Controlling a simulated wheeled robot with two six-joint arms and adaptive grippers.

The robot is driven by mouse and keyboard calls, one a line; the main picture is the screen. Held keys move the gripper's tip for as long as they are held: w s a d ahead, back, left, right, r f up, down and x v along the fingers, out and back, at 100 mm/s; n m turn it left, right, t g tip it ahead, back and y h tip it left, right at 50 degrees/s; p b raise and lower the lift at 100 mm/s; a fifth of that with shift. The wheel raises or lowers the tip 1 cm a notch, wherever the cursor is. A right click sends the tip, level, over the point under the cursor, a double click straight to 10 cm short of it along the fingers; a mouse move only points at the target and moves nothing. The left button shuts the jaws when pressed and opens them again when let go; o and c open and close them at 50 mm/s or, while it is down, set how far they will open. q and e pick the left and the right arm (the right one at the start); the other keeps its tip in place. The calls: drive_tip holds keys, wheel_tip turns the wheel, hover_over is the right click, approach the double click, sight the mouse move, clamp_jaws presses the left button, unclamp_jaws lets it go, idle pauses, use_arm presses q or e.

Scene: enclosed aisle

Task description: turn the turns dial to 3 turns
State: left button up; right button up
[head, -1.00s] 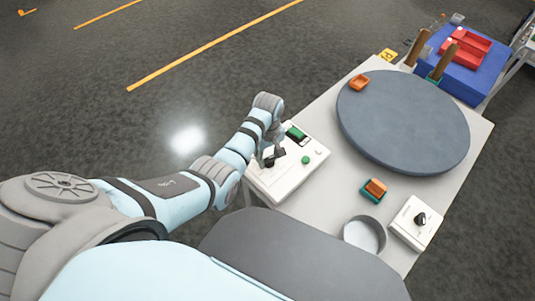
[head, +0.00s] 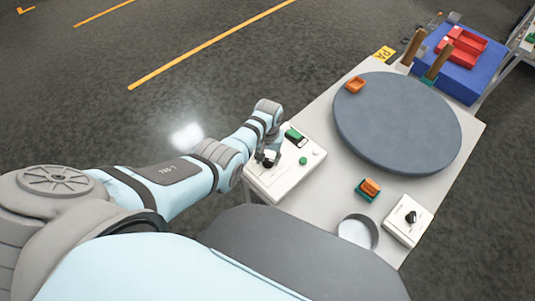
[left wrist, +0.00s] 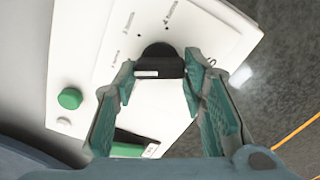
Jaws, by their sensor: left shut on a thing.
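The turns dial is a black knob (left wrist: 160,64) with a white mark, on a white control box (head: 284,178). Small printed labels lie around it in the left wrist view, too small to read surely; the white mark points toward the lower edge of that picture. My left gripper (left wrist: 160,76) has its two teal-padded fingers on either side of the knob, shut on it. In the head view the left gripper (head: 268,158) is over the box and largely covers the dial. My right gripper is not in view.
A grey round turntable (head: 400,120) fills the far table. Nearer are an orange-and-teal block (head: 369,189), a round dish (head: 356,232) and another white box with a black knob (head: 411,217).

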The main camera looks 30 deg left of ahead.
sight(269, 159)
use_arm(q)
drive_tip(key=m+p, duration=0.1)
drive_tip(key=m, duration=0.4)
drive_tip(key=shift+d+m, duration=0.1)
drive_tip(key=shift+m, duration=0.2)
drive_tip(key=shift+d+m, duration=0.1)
drive_tip(key=shift+m, duration=2.2)
drive_tip(key=o, duration=1.2)
drive_tip(key=shift+c, duration=0.2)
wheel_tip(269, 159, up, 12)
